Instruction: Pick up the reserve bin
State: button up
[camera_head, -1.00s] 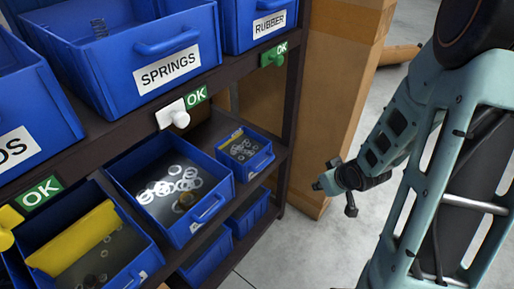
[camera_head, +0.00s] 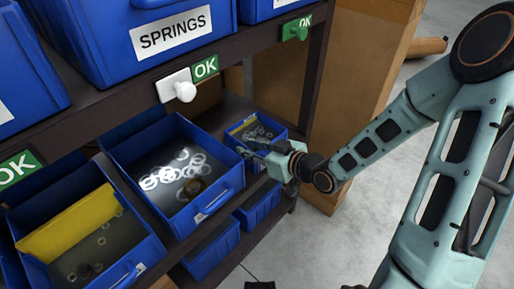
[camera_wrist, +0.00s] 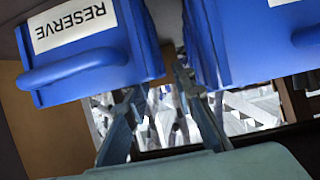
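The reserve bin (camera_wrist: 80,50), blue with a white RESERVE label and a front handle, fills the upper left of the wrist view, where its label shows upside down. It appears to be the small blue bin (camera_head: 250,122) at the right end of the middle shelf in the head view; its label is not readable there. My gripper (camera_head: 248,152) is in front of that bin and hides part of its front. In the wrist view my gripper (camera_wrist: 165,100) has its two fingers apart with nothing held between them. Whether they touch the bin cannot be told.
A larger bin with metal rings (camera_head: 172,205) stands to the left, and a bin with a yellow divider (camera_head: 82,235) beyond it. The SPRINGS bin (camera_head: 140,40) is on the shelf above. A brown cardboard box (camera_head: 365,75) stands behind.

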aim_at(239, 144)
jog(key=b+x, duration=0.1)
jog(key=x, duration=0.3)
jog(key=shift+s+f, duration=0.1)
jog(key=shift+f, duration=0.05)
jog(key=shift+w+a+f+b, duration=0.1)
jog(key=shift+w+a+b, duration=0.2)
jog(key=shift+w+a, duration=0.1)
jog(key=shift+c, duration=0.4)
grip_shut()
